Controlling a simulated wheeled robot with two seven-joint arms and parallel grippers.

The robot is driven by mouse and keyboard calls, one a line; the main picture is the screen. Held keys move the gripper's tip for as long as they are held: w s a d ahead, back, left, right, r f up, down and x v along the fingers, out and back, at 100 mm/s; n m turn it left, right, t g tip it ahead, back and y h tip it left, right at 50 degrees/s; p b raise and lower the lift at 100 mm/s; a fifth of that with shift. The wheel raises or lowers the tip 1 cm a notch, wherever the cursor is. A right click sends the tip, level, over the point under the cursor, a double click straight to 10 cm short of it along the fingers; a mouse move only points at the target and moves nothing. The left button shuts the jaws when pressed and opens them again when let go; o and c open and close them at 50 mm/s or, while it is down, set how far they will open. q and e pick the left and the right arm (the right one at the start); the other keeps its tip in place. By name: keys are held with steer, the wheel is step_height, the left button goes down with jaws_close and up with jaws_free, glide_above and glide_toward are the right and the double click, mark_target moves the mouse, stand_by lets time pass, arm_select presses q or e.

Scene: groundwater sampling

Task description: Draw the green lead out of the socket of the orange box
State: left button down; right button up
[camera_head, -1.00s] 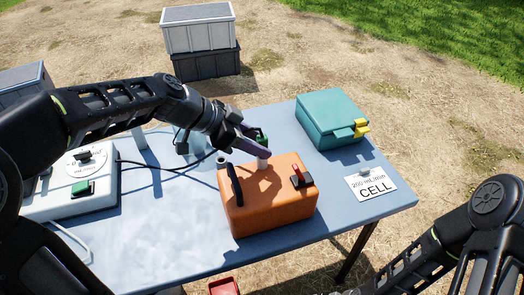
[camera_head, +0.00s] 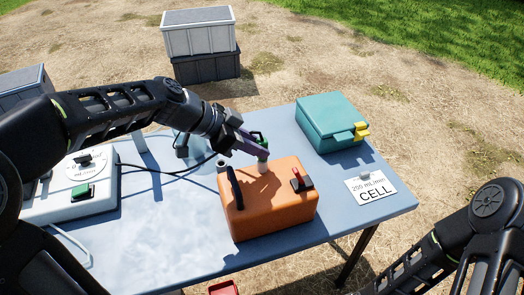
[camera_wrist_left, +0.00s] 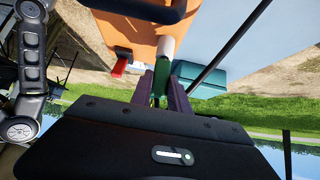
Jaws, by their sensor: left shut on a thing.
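The orange box (camera_head: 268,205) stands on the blue table, with a black handle on its left and a red-and-black switch on its right. A pale socket (camera_head: 262,166) rises from its far edge; it also shows in the left wrist view (camera_wrist_left: 166,46). My left gripper (camera_head: 262,153) is shut on the green lead's plug (camera_wrist_left: 160,80), directly above the socket. The plug lines up with the socket and seems to meet it; how deep it sits is hidden. My right arm shows at the lower right, its gripper out of view.
A white device (camera_head: 70,195) with a green switch stands at the left, with dark cables behind it. A teal case (camera_head: 330,118) with yellow latches is at the back right. A CELL card (camera_head: 371,188) lies to its front. The front of the blue table (camera_head: 150,250) is bare.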

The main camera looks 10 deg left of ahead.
arm_select(q)
steer(key=shift+r+p, duration=1.45)
steer(key=shift+r, duration=1.4)
steer(key=shift+f, duration=0.1)
steer(key=shift+f+b, duration=1.1)
steer(key=shift+f, duration=0.9)
